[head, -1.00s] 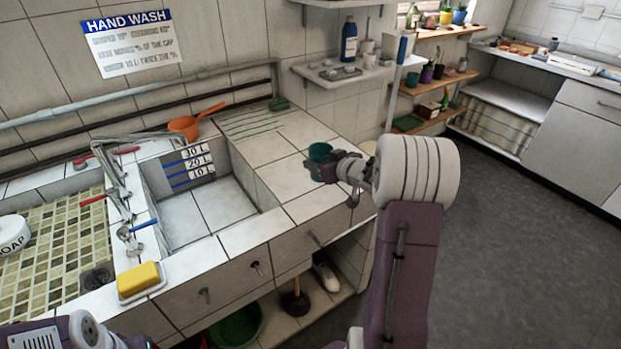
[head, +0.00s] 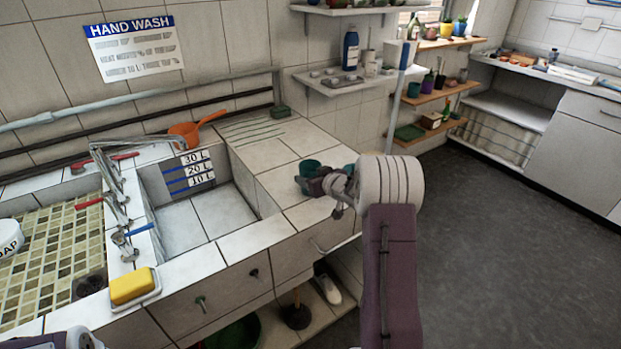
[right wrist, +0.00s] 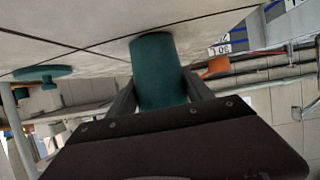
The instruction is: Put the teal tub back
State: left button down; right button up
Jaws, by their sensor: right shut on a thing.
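A teal tub (head: 308,167) is at the tip of my right gripper (head: 310,181), over the right part of the tiled counter. In the right wrist view the tub (right wrist: 156,65) sits between the two fingers, which are shut on it. That view looks upside down, with the counter tiles at the top close to the tub's end. I cannot tell whether the tub touches the tiles. A second teal thing (head: 349,168) shows partly behind my right wrist, and a teal disc-like thing (right wrist: 42,73) shows at left in the wrist view. My left gripper is out of view.
The sink basin (head: 205,222) with litre marks lies left of the tub. An orange scoop (head: 185,133) and a green block (head: 281,111) lie at the back. A yellow sponge (head: 132,287) is at front left. Wall shelves (head: 345,82) hang behind. Counter tiles left of the tub are clear.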

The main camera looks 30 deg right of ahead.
jog(key=shift+f, duration=0.15)
jog(key=o, duration=1.5)
jog(key=shift+s+r, duration=0.2)
jog(key=shift+r, duration=0.15)
jog(key=p+v, duration=0.2)
jog(key=v, duration=0.9)
jog(key=shift+s, duration=0.3)
